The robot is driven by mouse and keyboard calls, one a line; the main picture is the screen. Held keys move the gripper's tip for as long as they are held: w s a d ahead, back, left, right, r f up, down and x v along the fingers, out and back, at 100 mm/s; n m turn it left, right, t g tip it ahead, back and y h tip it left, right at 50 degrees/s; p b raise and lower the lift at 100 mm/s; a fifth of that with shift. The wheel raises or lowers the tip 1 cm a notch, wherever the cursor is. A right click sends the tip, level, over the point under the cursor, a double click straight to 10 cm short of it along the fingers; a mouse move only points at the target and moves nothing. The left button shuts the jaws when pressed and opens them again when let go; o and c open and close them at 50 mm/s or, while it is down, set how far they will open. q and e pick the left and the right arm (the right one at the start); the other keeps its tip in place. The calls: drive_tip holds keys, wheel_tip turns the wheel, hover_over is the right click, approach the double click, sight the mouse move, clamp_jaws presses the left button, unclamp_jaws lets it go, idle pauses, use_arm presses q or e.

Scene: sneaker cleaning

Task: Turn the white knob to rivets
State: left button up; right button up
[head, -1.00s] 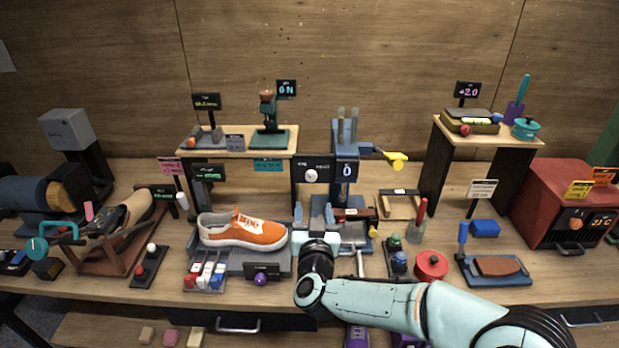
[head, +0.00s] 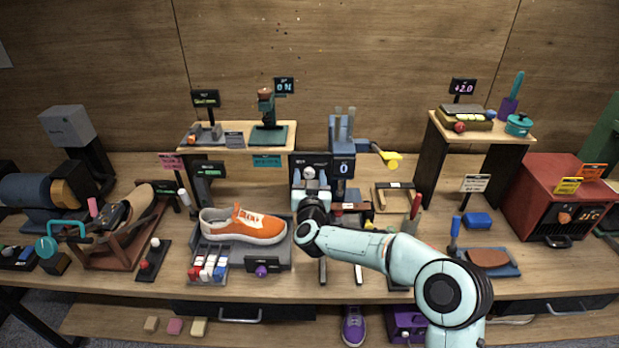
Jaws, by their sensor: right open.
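The white knob (head: 309,172) sits on a dark panel (head: 326,161) below and left of the blue press-like machine (head: 341,132) with a small display reading 0. My right gripper (head: 311,181) is open, with its fingers pointing away from the camera, right at the knob. The fingers appear on either side of the knob's lower part, but I cannot tell whether they touch it. The lettering on the panel is too small to read. My left gripper is not in view.
An orange sneaker (head: 243,224) rests on a grey tray just left of my right gripper. A wooden shelf (head: 228,151) stands behind it. A red box-shaped machine (head: 540,199) and a blue block (head: 477,220) are to the right. A purple shoe (head: 353,326) lies below the table.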

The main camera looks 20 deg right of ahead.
drive_tip(key=c, duration=1)
drive_tip(key=shift+f+m+b, duration=0.15)
drive_tip(key=shift+m+b, duration=0.25)
drive_tip(key=shift+b, duration=0.05)
drive_tip(key=shift+c, duration=0.2)
drive_tip(key=m+b, duration=0.5)
drive_tip(key=m, duration=0.1)
drive_tip(key=shift+f+m+b, duration=0.1)
drive_tip(key=shift+m+b, duration=1.05)
drive_tip(key=shift+m, duration=0.25)
drive_tip(key=m+b, duration=0.2)
drive_tip(key=shift+m+h, duration=0.4)
drive_tip(key=shift+m+b, duration=0.35)
drive_tip(key=shift+m, duration=0.05)
drive_tip(key=m+b, duration=0.3)
drive_tip(key=m, duration=0.1)
drive_tip(key=shift+m, duration=0.3)
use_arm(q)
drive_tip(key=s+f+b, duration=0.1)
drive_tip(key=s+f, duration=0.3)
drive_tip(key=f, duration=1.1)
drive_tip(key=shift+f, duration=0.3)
use_arm(e)
drive_tip(key=shift+m, duration=1.3)
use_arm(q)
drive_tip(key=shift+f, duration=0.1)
use_arm(e)
drive_tip(key=shift+a+m+h, duration=0.1)
drive_tip(key=shift+m+h, duration=0.2)
